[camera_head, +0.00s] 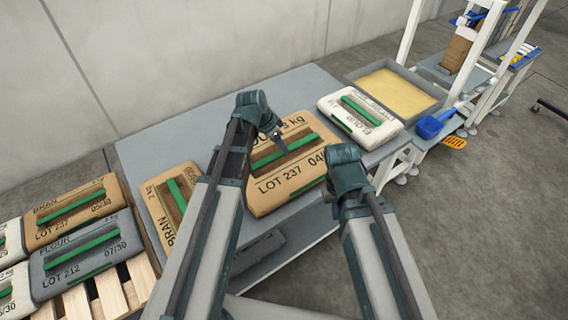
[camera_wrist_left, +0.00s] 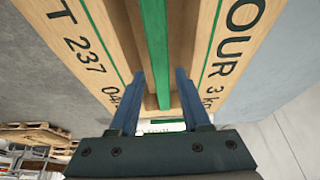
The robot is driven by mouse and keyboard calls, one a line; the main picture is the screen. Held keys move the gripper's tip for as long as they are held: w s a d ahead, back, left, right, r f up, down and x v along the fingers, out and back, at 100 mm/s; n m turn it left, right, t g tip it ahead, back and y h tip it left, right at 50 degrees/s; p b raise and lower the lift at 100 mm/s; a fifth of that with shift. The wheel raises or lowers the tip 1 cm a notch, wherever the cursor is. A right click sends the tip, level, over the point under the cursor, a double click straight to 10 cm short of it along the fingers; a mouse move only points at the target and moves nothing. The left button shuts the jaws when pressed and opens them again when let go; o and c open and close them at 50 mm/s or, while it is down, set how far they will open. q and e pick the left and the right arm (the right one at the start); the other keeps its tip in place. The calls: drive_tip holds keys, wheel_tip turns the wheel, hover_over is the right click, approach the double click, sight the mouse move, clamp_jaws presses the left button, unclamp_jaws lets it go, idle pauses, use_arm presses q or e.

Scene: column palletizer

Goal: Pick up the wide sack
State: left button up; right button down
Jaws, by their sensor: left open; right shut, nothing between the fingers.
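The wide tan flour sack (camera_head: 291,163), marked LOT 237, lies flat on the grey table with a green handle strip (camera_head: 283,150) across its top. My left gripper (camera_head: 281,143) is over the sack's middle at this strip. In the left wrist view the open fingers (camera_wrist_left: 160,100) stand on either side of the green handle (camera_wrist_left: 155,50), with gaps between them and it. Whether the fingertips reach below the handle is unclear. The sack's printed face (camera_wrist_left: 95,45) fills much of that view. My right arm is right of the sack; its gripper is hidden.
A bran sack (camera_head: 170,207) lies left of the wide sack and a white flour sack (camera_head: 359,117) to its right on the table (camera_head: 150,147). A grey tray (camera_head: 432,92) with yellowish contents is beyond. Several sacks lie on a wooden pallet (camera_head: 110,293) at left.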

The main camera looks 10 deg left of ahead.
use_arm(q)
drive_tip(key=shift+f, duration=0.15)
drive_tip(key=b+x, duration=0.5)
drive_tip(key=shift+s+a+f, duration=0.1)
drive_tip(key=shift+a+f, duration=0.05)
drive_tip(key=shift+f, duration=0.1)
drive_tip(key=shift+r, duration=0.1)
clamp_jaws()
idle(1.3)
